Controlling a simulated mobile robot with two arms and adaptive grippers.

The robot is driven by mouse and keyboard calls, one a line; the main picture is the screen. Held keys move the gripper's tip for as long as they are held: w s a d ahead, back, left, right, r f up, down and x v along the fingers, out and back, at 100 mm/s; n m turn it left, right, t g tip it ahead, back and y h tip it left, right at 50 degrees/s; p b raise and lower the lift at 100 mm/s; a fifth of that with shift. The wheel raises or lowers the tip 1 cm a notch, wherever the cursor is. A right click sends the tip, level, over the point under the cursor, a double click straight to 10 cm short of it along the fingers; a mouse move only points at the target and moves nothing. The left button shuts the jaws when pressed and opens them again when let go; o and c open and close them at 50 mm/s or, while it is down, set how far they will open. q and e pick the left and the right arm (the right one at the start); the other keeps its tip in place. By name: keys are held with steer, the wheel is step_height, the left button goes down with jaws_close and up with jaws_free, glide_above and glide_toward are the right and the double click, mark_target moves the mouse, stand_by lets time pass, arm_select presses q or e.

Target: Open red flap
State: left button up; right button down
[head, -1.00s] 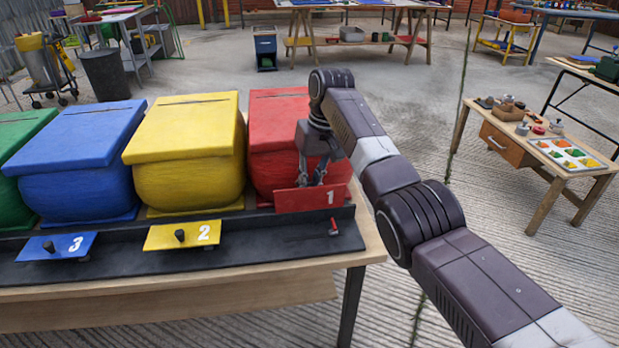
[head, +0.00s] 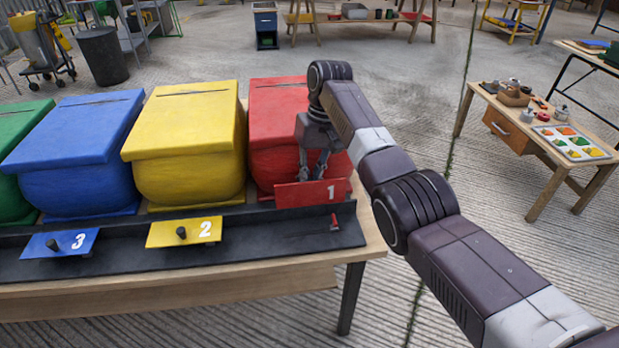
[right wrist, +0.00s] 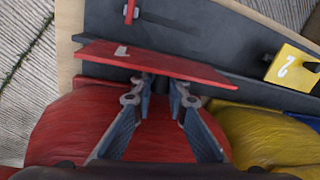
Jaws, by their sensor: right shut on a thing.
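The red flap (head: 312,193), marked 1, stands at the front of the red bin (head: 277,103) and looks raised compared with the lower-lying yellow and blue flaps. My right gripper (head: 313,178) reaches down behind the flap, between it and the bin. My left gripper is out of view.
The yellow bin (head: 187,135) with flap 2 (head: 184,231) and the blue bin (head: 78,150) with flap 3 (head: 58,243) stand to the left. The black rail (head: 270,243) runs along the table front. A side table (head: 535,131) with small items stands at right.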

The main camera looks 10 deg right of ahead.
stand_by(0.5)
steer(key=c, duration=2.2)
jaws_free()
steer(key=shift+o, duration=0.2)
step_height(320, 180, up, 12)
steer(key=d, duration=0.2)
steer(key=shift+w, duration=0.3)
steer(key=shift+f, duration=0.15)
